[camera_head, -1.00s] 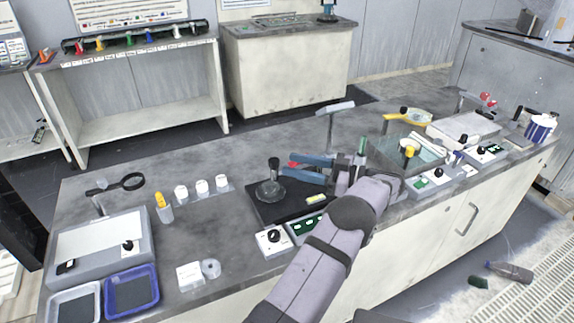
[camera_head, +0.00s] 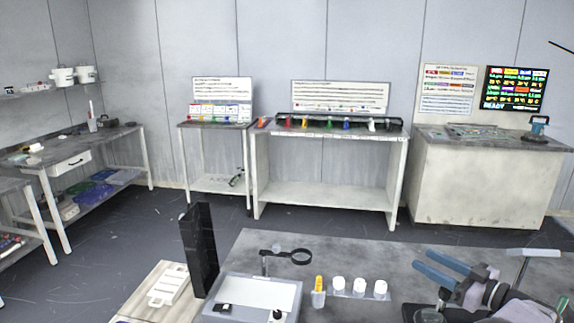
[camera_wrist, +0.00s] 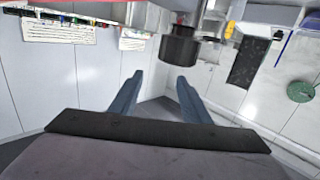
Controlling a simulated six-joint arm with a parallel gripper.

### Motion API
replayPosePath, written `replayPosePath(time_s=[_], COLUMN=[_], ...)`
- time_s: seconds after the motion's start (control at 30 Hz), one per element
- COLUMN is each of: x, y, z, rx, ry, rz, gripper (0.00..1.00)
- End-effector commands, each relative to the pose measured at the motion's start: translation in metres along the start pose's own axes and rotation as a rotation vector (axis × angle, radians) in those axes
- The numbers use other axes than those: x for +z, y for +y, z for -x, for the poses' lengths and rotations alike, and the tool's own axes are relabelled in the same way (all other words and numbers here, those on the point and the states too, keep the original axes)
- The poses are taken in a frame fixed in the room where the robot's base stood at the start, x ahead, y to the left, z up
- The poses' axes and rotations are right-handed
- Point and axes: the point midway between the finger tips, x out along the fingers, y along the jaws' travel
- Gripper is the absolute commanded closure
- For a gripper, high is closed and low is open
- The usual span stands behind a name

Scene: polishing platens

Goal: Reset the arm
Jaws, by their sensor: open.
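My gripper (camera_head: 452,272) shows at the lower right of the head view, with two blue fingers spread apart and nothing between them. It is above the grey bench (camera_head: 345,262). In the wrist view the two blue fingers (camera_wrist: 158,98) also stand apart and empty. The rest of my arm lies mostly below the bottom edge of the head view.
On the near bench are a magnifier (camera_head: 300,257), a yellow-topped bottle (camera_head: 318,292), white jars (camera_head: 359,287) and a grey box (camera_head: 250,297). A black upright panel (camera_head: 200,250) stands at its left. Open floor (camera_head: 330,222) lies beyond, before the back benches.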

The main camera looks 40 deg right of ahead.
Motion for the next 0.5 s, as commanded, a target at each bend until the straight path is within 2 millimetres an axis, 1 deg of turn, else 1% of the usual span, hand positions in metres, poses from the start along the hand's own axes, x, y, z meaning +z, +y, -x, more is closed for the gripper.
replayPosePath(time_s=[0.03,0.07,0.1,0.13,0.17,0.2,0.23,0.27,0.3,0.37,0.4,0.47,0.5], x=[-0.026,-0.034,-0.044,-0.051,-0.058,-0.069,-0.078,-0.086,-0.097,-0.110,-0.116,-0.122,-0.123], y=[-0.008,-0.012,-0.018,-0.023,-0.022,-0.023,-0.025,-0.028,-0.034,-0.046,-0.057,-0.077,-0.092], z=[-0.037,-0.055,-0.078,-0.094,-0.110,-0.132,-0.148,-0.165,-0.185,-0.213,-0.230,-0.251,-0.262], rx=[-0.013,-0.013,-0.012,-0.012,0.019,0.057,0.086,0.115,0.153,0.210,0.247,0.295,0.323], ry=[-0.014,-0.024,-0.035,-0.045,-0.041,-0.037,-0.037,-0.040,-0.048,-0.070,-0.094,-0.138,-0.175], rz=[0.014,0.019,0.027,0.033,0.045,0.060,0.069,0.077,0.083,0.087,0.086,0.078,0.070], gripper=[0.57,0.57,0.57,0.57,0.57,0.57,0.57,0.57,0.57,0.57,0.57,0.57,0.57])
